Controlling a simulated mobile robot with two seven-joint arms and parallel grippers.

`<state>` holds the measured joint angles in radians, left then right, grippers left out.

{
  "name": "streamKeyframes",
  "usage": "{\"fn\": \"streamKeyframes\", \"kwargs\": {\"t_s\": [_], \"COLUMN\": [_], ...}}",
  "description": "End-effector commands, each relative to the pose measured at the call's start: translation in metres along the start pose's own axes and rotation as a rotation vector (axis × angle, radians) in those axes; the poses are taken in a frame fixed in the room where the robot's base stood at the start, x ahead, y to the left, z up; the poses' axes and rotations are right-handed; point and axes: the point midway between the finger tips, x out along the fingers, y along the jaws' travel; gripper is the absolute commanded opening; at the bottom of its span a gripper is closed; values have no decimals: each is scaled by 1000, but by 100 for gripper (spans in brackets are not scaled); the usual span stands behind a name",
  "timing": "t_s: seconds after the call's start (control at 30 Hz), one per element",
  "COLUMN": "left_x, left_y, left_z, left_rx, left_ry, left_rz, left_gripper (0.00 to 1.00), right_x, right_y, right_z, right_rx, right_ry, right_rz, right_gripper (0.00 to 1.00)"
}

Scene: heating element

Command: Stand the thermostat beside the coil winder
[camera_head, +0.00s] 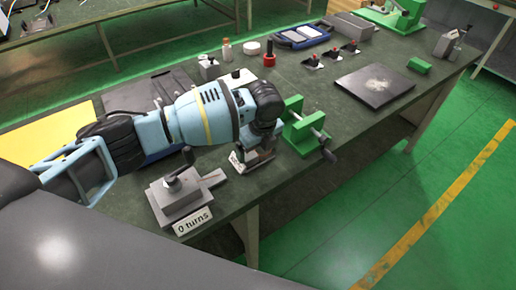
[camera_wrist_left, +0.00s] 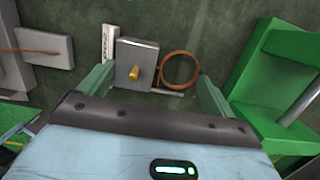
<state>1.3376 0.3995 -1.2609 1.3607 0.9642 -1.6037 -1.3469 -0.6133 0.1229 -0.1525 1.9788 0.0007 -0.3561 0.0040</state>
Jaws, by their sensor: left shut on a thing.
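The thermostat is a small grey box with a brass knob (camera_wrist_left: 136,65) and a copper ring at its side (camera_wrist_left: 180,68). My left gripper (camera_wrist_left: 154,88) is shut on it, one finger on each side. In the head view the left gripper (camera_head: 252,158) points down near the bench's front edge and hides most of the thermostat. I cannot tell whether the thermostat touches the bench. The coil winder (camera_head: 182,196), a grey block with a dark crank and a "0 turns" label, stands left of the gripper, apart from it. Part of it shows in the left wrist view (camera_wrist_left: 45,47). My right gripper is not in view.
A green vise (camera_head: 302,133) stands close to the right of my left gripper. A dark square plate (camera_head: 375,86) lies farther right. A narrow bare strip lies between winder and gripper.

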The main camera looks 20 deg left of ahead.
Motion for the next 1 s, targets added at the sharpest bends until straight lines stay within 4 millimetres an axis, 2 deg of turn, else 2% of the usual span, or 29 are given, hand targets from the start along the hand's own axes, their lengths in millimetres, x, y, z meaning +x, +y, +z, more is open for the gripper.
{"fn": "streamKeyframes", "kwargs": {"t_s": [0.23,0.27,0.33,0.67,0.77,1.0], "left_x": [2,3,2,-4,-16,-64], "left_y": [0,0,0,0,-1,-1], "left_z": [0,0,0,0,0,1], "left_rx": [0,0,0,0,0,1], "left_ry": [0,0,0,-1,-2,-3], "left_rz": [-1,0,-1,-2,-5,-6], "left_gripper": [65,92,100,100,100,100], "right_x": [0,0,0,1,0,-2], "right_y": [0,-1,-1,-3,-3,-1], "right_z": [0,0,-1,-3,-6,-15], "right_rx": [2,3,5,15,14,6], "right_ry": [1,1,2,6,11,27], "right_rz": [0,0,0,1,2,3], "right_gripper": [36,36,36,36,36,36]}}
